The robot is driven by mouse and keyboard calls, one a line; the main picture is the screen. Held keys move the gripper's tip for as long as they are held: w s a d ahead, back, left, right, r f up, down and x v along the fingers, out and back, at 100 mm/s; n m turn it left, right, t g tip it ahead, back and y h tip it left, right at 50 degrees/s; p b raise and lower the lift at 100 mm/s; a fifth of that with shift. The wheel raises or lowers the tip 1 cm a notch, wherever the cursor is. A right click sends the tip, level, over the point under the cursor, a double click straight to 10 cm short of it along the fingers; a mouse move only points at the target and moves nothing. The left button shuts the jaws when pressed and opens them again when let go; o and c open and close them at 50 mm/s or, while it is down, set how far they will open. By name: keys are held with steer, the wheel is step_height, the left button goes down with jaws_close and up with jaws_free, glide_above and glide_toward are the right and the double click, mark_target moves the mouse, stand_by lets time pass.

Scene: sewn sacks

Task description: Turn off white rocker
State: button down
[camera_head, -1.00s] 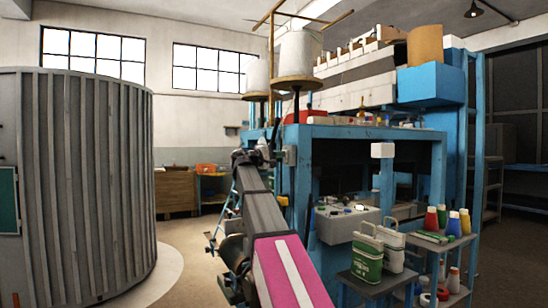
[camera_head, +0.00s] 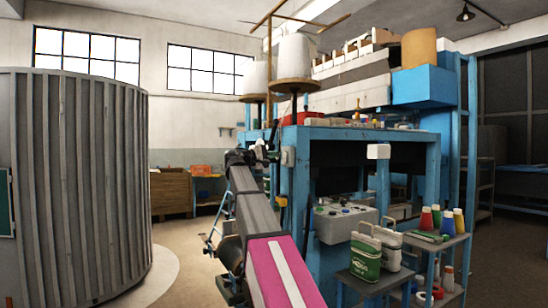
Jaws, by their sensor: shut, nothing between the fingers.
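My arm reaches forward from the bottom centre, and my gripper (camera_head: 263,150) is at its far end, small and dark against the blue machine frame. It is shut, with nothing seen in it. A small pale box (camera_head: 288,156) is fixed to the blue post just right of my gripper. A gap between them is hard to judge. I cannot make out a white rocker on this box at this size. A grey control box (camera_head: 345,225) with several coloured knobs stands lower right. A white block (camera_head: 378,151) is on the machine's front edge.
The blue machine frame (camera_head: 433,175) fills the right. A small table (camera_head: 378,285) holds green and white cans, and a stand (camera_head: 440,243) holds coloured cones. A large ribbed grey cylinder (camera_head: 80,190) stands left. Open floor (camera_head: 190,245) lies between it and my arm.

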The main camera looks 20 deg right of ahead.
steer(key=r+v, duration=0.2)
steer(key=v, duration=0.8)
steer(key=shift+a+r, duration=0.25)
steer(key=shift+a, duration=0.2)
steer(key=shift+s, duration=0.1)
steer(key=s+d+f+n+y, duration=0.1)
steer(key=s+f+y, duration=0.15)
steer(key=f, duration=1.25)
steer(key=s+f+y, duration=0.1)
steer(key=f+y, duration=0.3)
steer(key=f, duration=1)
steer(key=s+d+f+n+y, duration=0.1)
steer(key=f+y, duration=0.2)
steer(key=f, duration=1.2)
steer(key=s+a+f+m+g+y, duration=0.1)
steer(key=s+a+f+y, duration=0.1)
steer(key=s+f, duration=0.5)
steer(key=s+a+f+m+g+y, duration=0.1)
steer(key=s+a+f+y, duration=0.1)
steer(key=s+f+y, duration=0.2)
steer(key=s+a+f+m+g+y, duration=0.1)
steer(key=s+a+f+m+y, duration=0.1)
steer(key=s+f, duration=0.9)
step_height(320, 180, down, 6)
steer(key=shift+a+f+g+y, duration=0.1)
steer(key=shift+a+g+y, duration=0.3)
steer(key=shift+a+y, duration=0.3)
steer(key=shift+d, duration=0.15)
